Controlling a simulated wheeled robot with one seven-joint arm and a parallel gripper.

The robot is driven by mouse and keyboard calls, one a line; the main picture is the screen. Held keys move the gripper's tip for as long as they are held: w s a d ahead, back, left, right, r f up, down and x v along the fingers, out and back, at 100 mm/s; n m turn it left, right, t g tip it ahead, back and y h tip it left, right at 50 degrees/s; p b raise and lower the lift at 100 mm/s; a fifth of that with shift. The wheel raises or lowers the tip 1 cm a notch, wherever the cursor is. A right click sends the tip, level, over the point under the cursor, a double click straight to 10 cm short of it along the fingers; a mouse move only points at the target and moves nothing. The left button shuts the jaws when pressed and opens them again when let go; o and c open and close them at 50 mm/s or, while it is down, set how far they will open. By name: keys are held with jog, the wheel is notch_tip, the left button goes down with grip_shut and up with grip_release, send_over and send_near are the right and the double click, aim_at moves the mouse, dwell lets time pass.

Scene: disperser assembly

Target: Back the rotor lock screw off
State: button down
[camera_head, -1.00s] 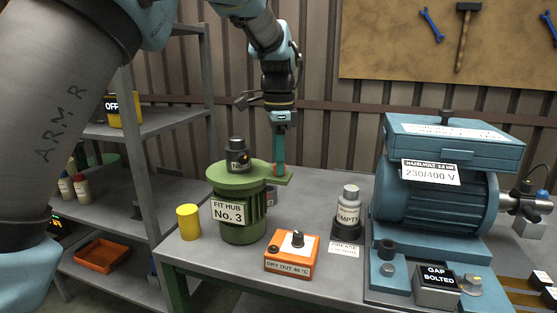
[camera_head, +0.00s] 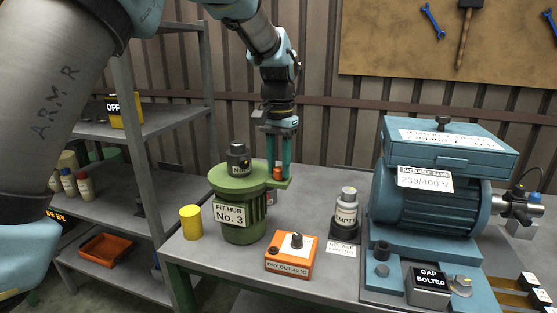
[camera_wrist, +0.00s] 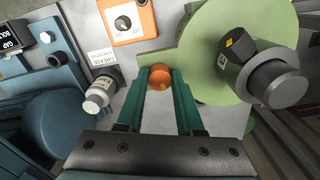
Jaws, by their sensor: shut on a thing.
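The orange rotor lock screw (camera_head: 277,171) stands on the side tab of the green disperser body (camera_head: 239,178), labelled "FIT HUB No. 3". My gripper (camera_head: 278,168) points straight down over the tab, its two teal fingers on opposite sides of the screw. In the wrist view my gripper (camera_wrist: 160,82) is shut on the orange screw (camera_wrist: 160,72), which shows a yellow mark. A dark hub (camera_head: 237,158) sits on the green top disc, left of my gripper; in the wrist view the hub (camera_wrist: 275,85) appears at right. The screw's thread is hidden.
An orange "DRY OUT" box (camera_head: 290,257) stands in front, with a yellow cylinder (camera_head: 190,222) at left. A grey bottle (camera_head: 346,208) stands right of my gripper. A large blue motor (camera_head: 430,200) fills the right side. Shelves (camera_head: 150,125) stand at left.

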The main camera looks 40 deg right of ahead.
aim_at(280, 169)
jog(key=n+p, duration=0.2)
jog(key=n, duration=0.4)
jog(key=shift+r+n, duration=0.15)
jog(key=shift+n, duration=0.15)
jog(key=n+p, duration=0.1)
jog(key=n, duration=0.4)
jog(key=shift+d+p, duration=0.1)
jog(key=shift+p, duration=0.25)
jog(key=shift+n, duration=0.3)
jog(key=c, duration=0.5)
grip_release()
jog(key=shift+c, duration=0.2)
notch_tip(280, 169, up, 11)
jog(key=b, duration=0.2)
jog(key=shift+f+b, duration=0.2)
jog(key=shift+b, duration=0.1)
